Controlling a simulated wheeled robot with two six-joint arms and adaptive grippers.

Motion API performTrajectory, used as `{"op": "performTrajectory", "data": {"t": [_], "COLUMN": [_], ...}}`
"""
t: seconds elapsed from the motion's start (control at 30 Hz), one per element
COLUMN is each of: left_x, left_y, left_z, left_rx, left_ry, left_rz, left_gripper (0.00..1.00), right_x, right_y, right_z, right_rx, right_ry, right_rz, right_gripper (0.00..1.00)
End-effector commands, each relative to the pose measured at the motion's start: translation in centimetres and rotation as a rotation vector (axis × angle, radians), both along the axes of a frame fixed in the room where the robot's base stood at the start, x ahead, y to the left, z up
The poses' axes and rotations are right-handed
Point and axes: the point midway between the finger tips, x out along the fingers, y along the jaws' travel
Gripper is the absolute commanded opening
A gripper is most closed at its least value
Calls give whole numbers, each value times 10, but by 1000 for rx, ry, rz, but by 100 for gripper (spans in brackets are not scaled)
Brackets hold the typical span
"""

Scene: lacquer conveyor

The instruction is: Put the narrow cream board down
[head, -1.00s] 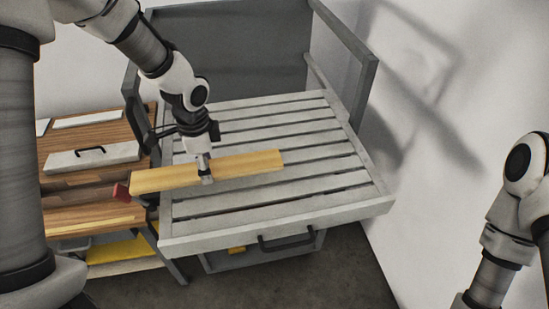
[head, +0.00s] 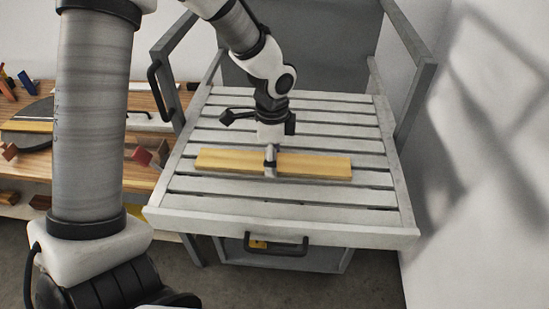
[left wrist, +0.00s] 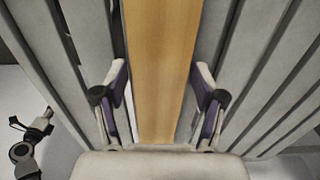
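The narrow board (head: 318,166), a yellowish wooden plank, lies lengthwise along the slats of the grey slatted rack (head: 290,210) in the head view. It is level and at or just above the slats; I cannot tell whether it fully rests on them. My left gripper (head: 270,166) reaches down over its middle, one finger showing in front of its near side. In the left wrist view the board (left wrist: 162,60) runs between the two fingers (left wrist: 162,75), whose tips are at its long edges. My right gripper is not seen.
The rack has side posts and a grey back panel (head: 310,45). A black handle (head: 276,245) is on its front. Left of it stands a wooden table (head: 30,165) with tools and blocks. A white wall is on the right. The slats around the board are bare.

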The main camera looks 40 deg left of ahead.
Motion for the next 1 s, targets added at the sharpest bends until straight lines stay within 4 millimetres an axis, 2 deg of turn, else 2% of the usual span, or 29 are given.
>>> {"op": "performTrajectory", "data": {"t": [0.33,0.43,0.57,0.8,0.9,1.0], "left_x": [0,1,1,1,1,0], "left_y": [0,0,0,0,0,0], "left_z": [1,8,32,93,110,119], "left_rx": [0,2,1,2,2,1], "left_ry": [0,-3,-6,-6,-3,0], "left_rz": [0,-1,0,0,0,0], "left_gripper": [87,87,87,87,87,87], "right_x": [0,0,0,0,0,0], "right_y": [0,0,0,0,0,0], "right_z": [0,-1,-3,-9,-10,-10], "right_rx": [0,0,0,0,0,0], "right_ry": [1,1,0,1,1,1], "right_rz": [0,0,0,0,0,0], "right_gripper": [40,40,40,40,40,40]}}
